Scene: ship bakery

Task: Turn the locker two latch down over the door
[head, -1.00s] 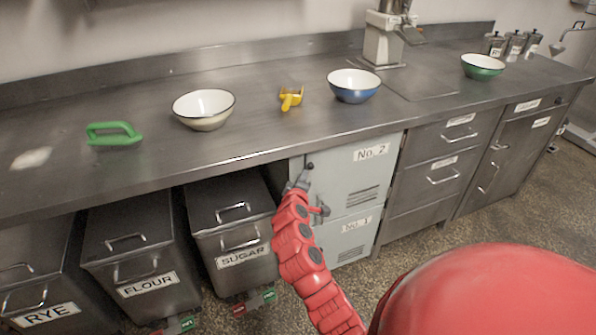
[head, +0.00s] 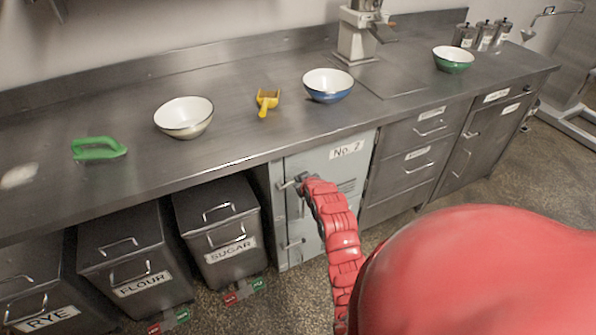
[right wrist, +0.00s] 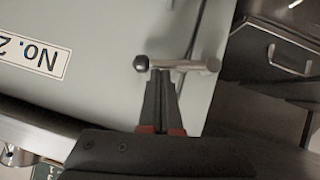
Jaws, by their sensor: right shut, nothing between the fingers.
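The grey locker door marked No. 2 (head: 330,162) is closed under the counter. Its latch (head: 288,184) is a short metal bar at the door's left edge. In the right wrist view the latch (right wrist: 185,65) has a black ball end and lies across towards the door's label, roughly level. My right gripper (head: 303,181) is at the latch. In the right wrist view its shut, empty fingertips (right wrist: 160,75) meet the bar near the ball; whether they press on it I cannot tell. My left gripper is out of view.
A similar latch (head: 293,244) sits below on the lower door. The counter edge (head: 240,160) overhangs just above. The sugar bin (head: 222,225) stands left of the locker and drawers (head: 415,150) stand right.

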